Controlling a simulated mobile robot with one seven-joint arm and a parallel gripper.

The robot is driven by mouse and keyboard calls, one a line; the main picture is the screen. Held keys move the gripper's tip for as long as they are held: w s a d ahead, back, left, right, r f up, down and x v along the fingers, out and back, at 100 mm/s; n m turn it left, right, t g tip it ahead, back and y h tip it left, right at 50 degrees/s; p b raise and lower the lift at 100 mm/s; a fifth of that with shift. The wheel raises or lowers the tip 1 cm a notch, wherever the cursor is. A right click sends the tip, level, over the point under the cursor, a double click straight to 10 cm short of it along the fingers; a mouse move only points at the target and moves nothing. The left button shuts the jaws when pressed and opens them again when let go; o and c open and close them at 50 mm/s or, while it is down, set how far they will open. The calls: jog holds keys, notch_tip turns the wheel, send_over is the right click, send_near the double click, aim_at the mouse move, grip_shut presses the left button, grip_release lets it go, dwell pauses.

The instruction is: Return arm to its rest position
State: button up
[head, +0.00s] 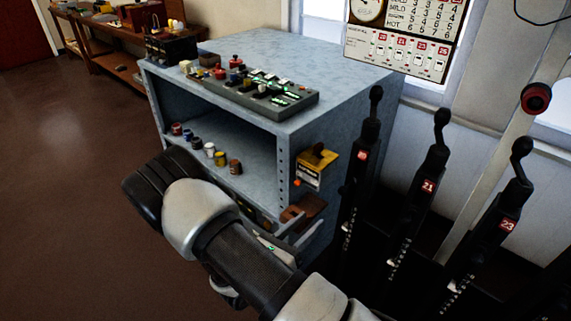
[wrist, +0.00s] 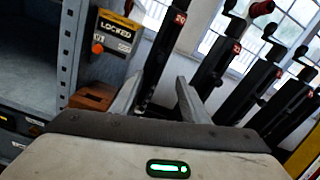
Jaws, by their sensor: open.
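My gripper (wrist: 160,95) is open and empty in the wrist view, its two grey fingers apart and pointing at the lever frame. In the head view my arm reaches across the lower middle, and the gripper's fingers (head: 308,232) show partly beside the cabinet's right side; the rest is hidden by the arm. Black levers stand to the right: lever 20 (head: 361,155), lever 21 (head: 428,187) and lever 23 (head: 507,225). In the wrist view, lever 20 (wrist: 168,45) rises beyond the fingers. The fingers appear to touch nothing.
A blue-grey cabinet (head: 350,95) carries a control panel (head: 262,93) and shelved jars. A yellow lock box (head: 316,167), marked LOCKED in the wrist view (wrist: 117,35), is on its side. A brown wooden block (head: 303,210) sits below. Open floor (head: 70,190) lies left.

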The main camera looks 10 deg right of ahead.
jog(key=s+d+r+m+g+y, duration=0.35)
jog(key=s+r+m+g, duration=0.25)
jog(key=s+r+m, duration=0.35)
jog(key=s+d+r+m+g+y, duration=0.2)
jog(key=s+r+m+g+y, duration=0.35)
jog(key=r+m, duration=0.55)
jog(key=s+a+r+m+t+y, duration=0.5)
jog(key=a+r+m+t, duration=0.15)
jog(key=r+m, duration=0.2)
notch_tip(320, 180, up, 16)
jog(key=p, duration=1.6)
jog(key=shift+w+r, duration=0.2)
jog(key=shift+r, duration=0.05)
